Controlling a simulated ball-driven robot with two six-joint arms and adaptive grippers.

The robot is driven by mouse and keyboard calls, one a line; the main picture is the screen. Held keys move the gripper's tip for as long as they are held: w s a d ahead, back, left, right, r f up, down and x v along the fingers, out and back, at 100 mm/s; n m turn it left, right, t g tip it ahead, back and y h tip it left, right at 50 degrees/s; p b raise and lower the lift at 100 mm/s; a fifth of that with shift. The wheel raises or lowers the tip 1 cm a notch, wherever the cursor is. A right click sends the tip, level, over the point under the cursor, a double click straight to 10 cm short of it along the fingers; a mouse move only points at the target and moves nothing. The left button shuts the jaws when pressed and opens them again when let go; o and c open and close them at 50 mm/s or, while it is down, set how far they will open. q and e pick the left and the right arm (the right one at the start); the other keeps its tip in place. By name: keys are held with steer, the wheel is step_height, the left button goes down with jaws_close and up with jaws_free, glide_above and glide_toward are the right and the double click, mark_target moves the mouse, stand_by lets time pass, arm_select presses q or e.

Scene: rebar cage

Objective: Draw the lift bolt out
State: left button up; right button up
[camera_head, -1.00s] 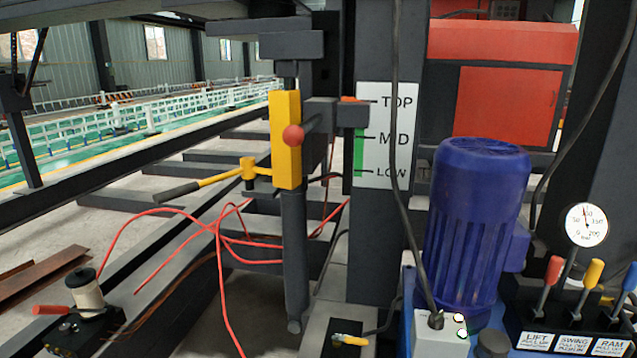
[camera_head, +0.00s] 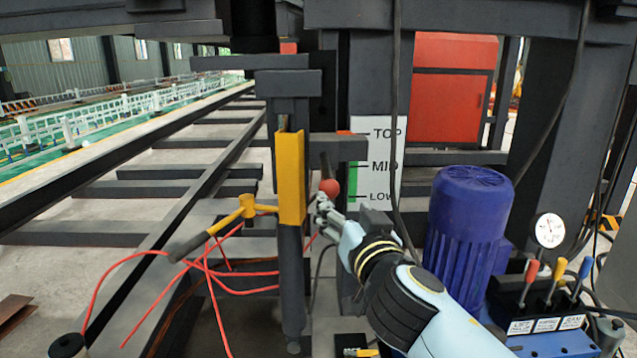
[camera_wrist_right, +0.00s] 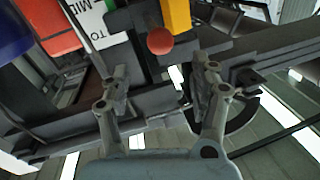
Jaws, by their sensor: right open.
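A red ball knob (camera_head: 330,187) on a dark rod, which looks like the lift bolt's end, shows beside the yellow block (camera_head: 291,178) on the dark vertical post. How deep the rod sits is hidden. My right gripper (camera_head: 321,206) is just below the knob in the head view and looks open. In the right wrist view the red knob (camera_wrist_right: 160,41) lies beyond the gap between my spread fingers (camera_wrist_right: 160,90). Nothing is between the fingers, and they look apart from the knob. My left gripper does not show.
A yellow-and-black handle (camera_head: 240,212) reaches left from the block. Red hoses (camera_head: 215,275) hang below it. A TOP/MID/LOW sign (camera_head: 372,160) stands behind. A blue motor (camera_head: 468,230) and levers (camera_head: 545,290) stand at right. Dark beams frame the top.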

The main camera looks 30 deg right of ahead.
mark_target(332, 194)
steer(key=x, duration=0.3)
steer(key=shift+w+r+p, duration=0.1)
steer(key=shift+p, duration=0.2)
steer(key=p+x, duration=0.1)
steer(key=x, duration=0.5)
steer(key=shift+w+d+f, duration=0.25)
steer(key=shift+w, duration=0.25)
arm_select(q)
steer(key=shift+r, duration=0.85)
